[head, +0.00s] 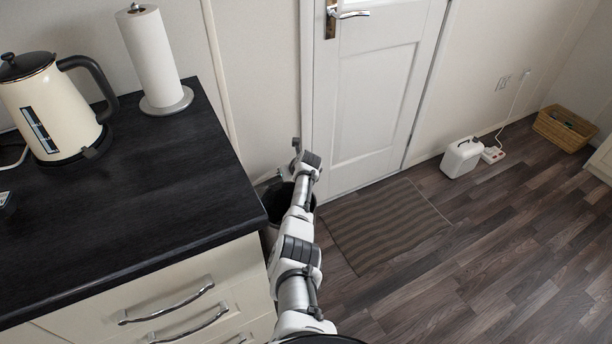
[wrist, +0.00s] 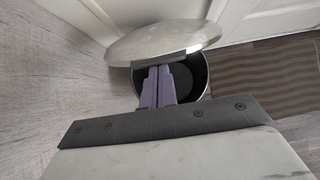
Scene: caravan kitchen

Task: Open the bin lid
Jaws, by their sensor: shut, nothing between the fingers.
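The bin (wrist: 203,82) stands on the floor in the wrist view, with its dark inside showing. Its pale round lid (wrist: 150,38) is raised and tilted over the far left part of the opening. My gripper (wrist: 158,70) is shut and empty, its fingertips just under the lid's near edge, over the opening; I cannot tell whether they touch the lid. In the head view the bin (head: 272,234) stands between the counter end and the door, partly hidden by my arm. There the lid and my fingertips are hard to make out.
The black counter (head: 150,205) with a kettle (head: 55,110) and a paper towel roll (head: 152,60) is left of my arm. A white door (head: 370,90) stands behind the bin. A striped mat (head: 385,225) lies to the right; open floor lies beyond it.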

